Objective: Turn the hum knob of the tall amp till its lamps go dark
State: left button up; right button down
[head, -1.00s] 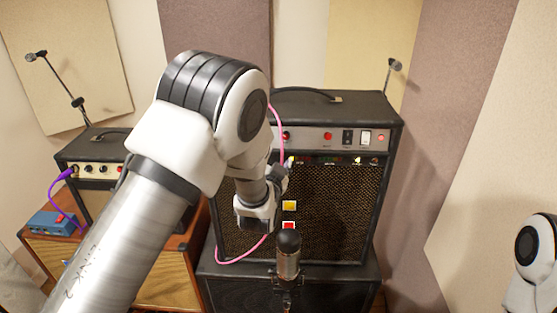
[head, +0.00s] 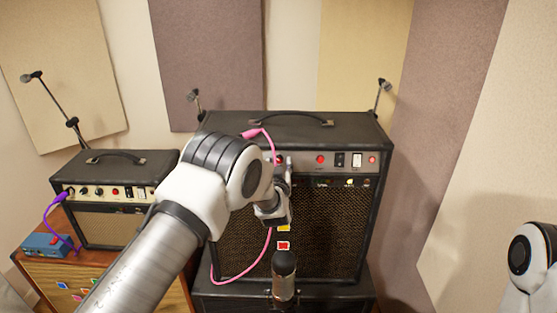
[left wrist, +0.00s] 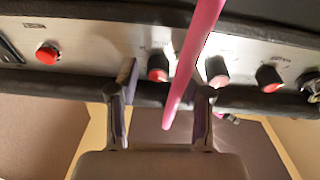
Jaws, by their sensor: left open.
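The tall amp (head: 345,135) is a black cabinet with a grey control panel along its top front. My left gripper (head: 284,168) is raised at the left part of that panel, its fingers pointing up at it. In the left wrist view my open gripper (left wrist: 165,88) has a red-capped dark knob (left wrist: 158,67) just beyond the gap between its fingers; contact cannot be told. Its label is too blurred to read. Two more knobs (left wrist: 217,70) (left wrist: 269,78) sit to the right there. Small pale spots (head: 322,183) show below the panel; whether they are lit lamps is unclear.
A pink cable (left wrist: 190,65) crosses the gripper gap in the left wrist view, close to the fingers. A smaller amp (head: 110,200) and blue pedal (head: 47,245) are at left on a wooden cabinet (head: 160,280).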

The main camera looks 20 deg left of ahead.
pick_arm(q)
jog(key=shift+w+d, duration=0.1)
jog(key=shift+w, duration=0.2)
jog(key=shift+s, duration=0.1)
grip_shut()
jog(key=m+b, duration=0.2)
jog(key=m+h+b, duration=0.1)
jog(key=m+b, duration=0.1)
jog(key=shift+a+f, duration=0.15)
jog(key=shift+a, duration=0.05)
jog(key=shift+m+b, duration=0.3)
jog(key=shift+m, duration=0.3)
jog(key=shift+r, duration=0.25)
grip_release()
jog(key=shift+f, duration=0.1)
